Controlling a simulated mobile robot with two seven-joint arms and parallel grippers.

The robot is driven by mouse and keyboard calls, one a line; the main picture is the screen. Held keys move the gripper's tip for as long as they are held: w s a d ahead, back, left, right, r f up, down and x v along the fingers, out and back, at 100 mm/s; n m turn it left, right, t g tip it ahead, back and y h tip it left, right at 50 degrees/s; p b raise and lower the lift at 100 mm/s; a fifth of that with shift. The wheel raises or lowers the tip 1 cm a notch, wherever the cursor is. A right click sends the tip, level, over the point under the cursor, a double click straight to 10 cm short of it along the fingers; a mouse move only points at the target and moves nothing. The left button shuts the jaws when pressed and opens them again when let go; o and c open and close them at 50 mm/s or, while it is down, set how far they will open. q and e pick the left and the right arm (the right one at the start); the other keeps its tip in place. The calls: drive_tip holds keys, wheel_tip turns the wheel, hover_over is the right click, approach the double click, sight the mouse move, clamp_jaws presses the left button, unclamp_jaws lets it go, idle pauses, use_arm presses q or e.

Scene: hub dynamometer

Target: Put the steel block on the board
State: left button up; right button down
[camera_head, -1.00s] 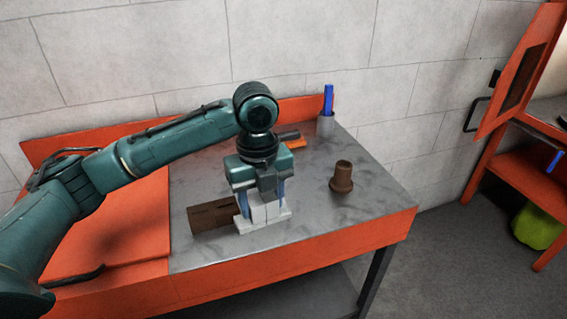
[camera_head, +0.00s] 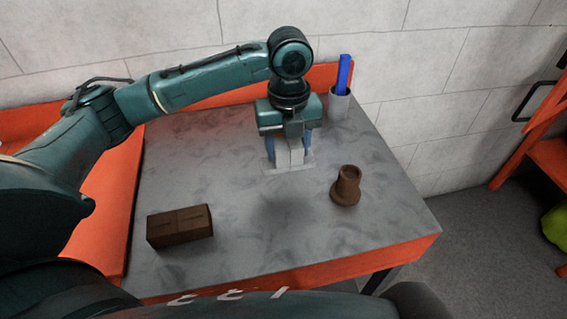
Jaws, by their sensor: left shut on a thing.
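My left gripper (camera_head: 291,150) is shut on a pale grey block with a wide flat base (camera_head: 270,166), which I take for the steel block. It hangs above the grey table top, with a dark shadow on the surface below it. A dark brown, low rectangular piece (camera_head: 180,228) lies at the front left of the table top, apart from the gripper. It has a seam across its top and may be the board, but I cannot tell for sure. My right gripper is not in view.
A brown stepped round piece (camera_head: 346,186) stands at the right of the grey table top (camera_head: 235,262). A grey cup (camera_head: 339,104) with a blue bar (camera_head: 344,73) stands at the back corner. The table's middle front is clear. An orange rack (camera_head: 550,160) stands at the right.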

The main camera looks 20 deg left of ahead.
sight(288, 144)
use_arm(q)
drive_tip(key=shift+f, duration=0.85)
wheel_tip(288, 144, down, 5)
drive_tip(key=shift+r, duration=0.2)
drive_tip(key=shift+f, duration=0.25)
drive_tip(key=o, duration=1.4)
drive_tip(key=shift+f, duration=0.15)
drive_tip(key=shift+o, duration=0.2)
wheel_tip(288, 144, up, 12)
drive_tip(key=shift+r, duration=0.15)
